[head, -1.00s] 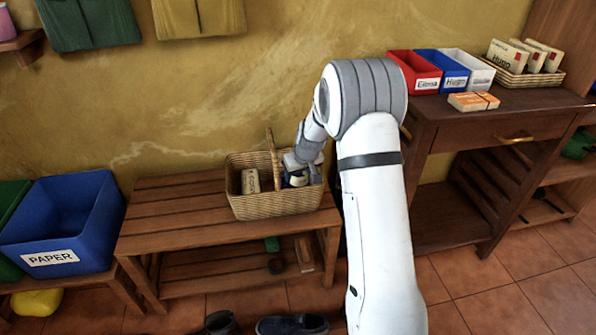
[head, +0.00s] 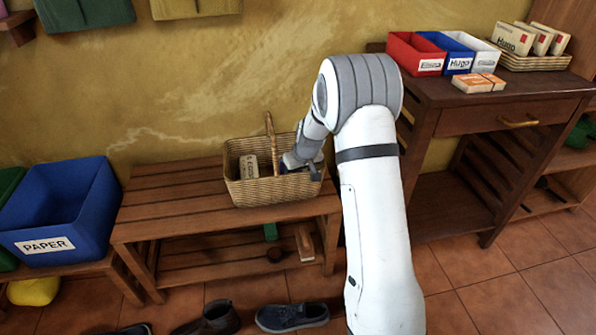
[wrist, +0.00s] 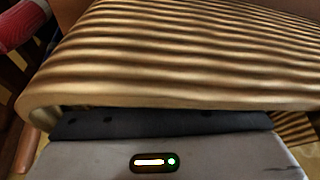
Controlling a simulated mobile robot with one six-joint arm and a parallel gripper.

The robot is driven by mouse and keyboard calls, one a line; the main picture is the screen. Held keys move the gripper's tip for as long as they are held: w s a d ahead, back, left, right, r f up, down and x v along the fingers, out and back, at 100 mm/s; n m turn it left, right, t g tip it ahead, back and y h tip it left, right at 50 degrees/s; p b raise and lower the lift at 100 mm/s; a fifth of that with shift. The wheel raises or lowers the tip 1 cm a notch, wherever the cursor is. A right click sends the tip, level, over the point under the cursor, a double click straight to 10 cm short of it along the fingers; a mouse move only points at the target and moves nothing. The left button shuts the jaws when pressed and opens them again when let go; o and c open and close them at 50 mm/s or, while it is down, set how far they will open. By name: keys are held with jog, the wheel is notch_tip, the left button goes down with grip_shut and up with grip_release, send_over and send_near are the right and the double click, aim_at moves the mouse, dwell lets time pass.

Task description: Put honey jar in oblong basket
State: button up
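The wicker basket (head: 265,192), with an upright handle, stands on the slatted wooden bench. A pale box with dark lettering (head: 249,166) stands in its left part. My gripper (head: 300,168) reaches down into the right part of the basket, and its fingertips are hidden behind the rim and the wrist. I cannot make out a honey jar in either current view. In the wrist view, a tan, dark-striped woven surface (wrist: 180,60), seemingly the basket, fills most of the picture right in front of the gripper body. Whether my gripper holds anything is hidden.
A blue PAPER bin (head: 62,215) stands left of the bench (head: 165,210). A dark wooden desk (head: 470,115) with red, blue and white trays stands at the right. Shoes (head: 292,316) lie on the tiled floor in front. The bench is bare left of the basket.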

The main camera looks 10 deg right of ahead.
jog(key=o, duration=0.5)
jog(key=p+v, duration=0.2)
jog(key=v, duration=0.5)
jog(key=shift+s+r+p, duration=0.25)
jog(key=shift+r+p, duration=0.1)
jog(key=shift+p, duration=0.05)
